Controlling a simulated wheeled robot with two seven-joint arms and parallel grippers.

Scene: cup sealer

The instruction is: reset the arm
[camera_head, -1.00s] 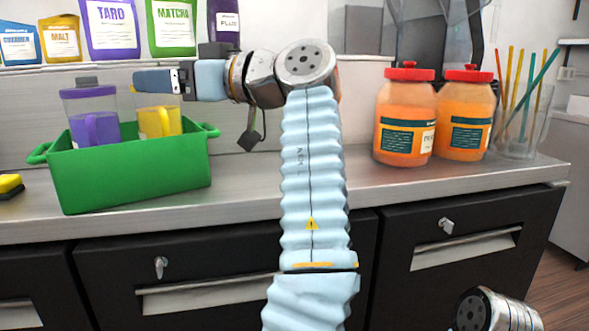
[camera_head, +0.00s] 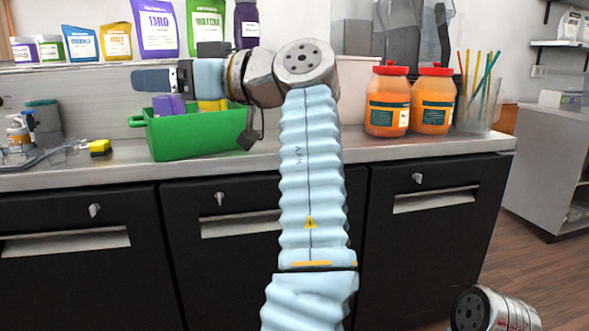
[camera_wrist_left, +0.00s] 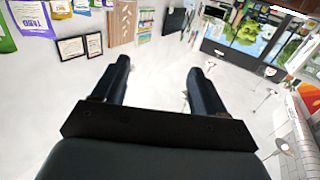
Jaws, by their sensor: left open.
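My left gripper (camera_head: 153,80) is at the end of my left arm, which rises in the middle of the head view and bends over to the left. It is held in the air above the counter, in front of the wall shelf. In the left wrist view its two dark fingers (camera_wrist_left: 158,85) are apart with nothing between them. My right gripper does not show; only a grey arm joint of mine shows at the bottom right.
A green bin (camera_head: 187,136) with purple and yellow items stands on the counter (camera_head: 270,158) below the gripper. Two orange jars (camera_head: 387,110) and a glass of straws (camera_head: 478,105) stand right. Bags (camera_head: 155,28) line the shelf above.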

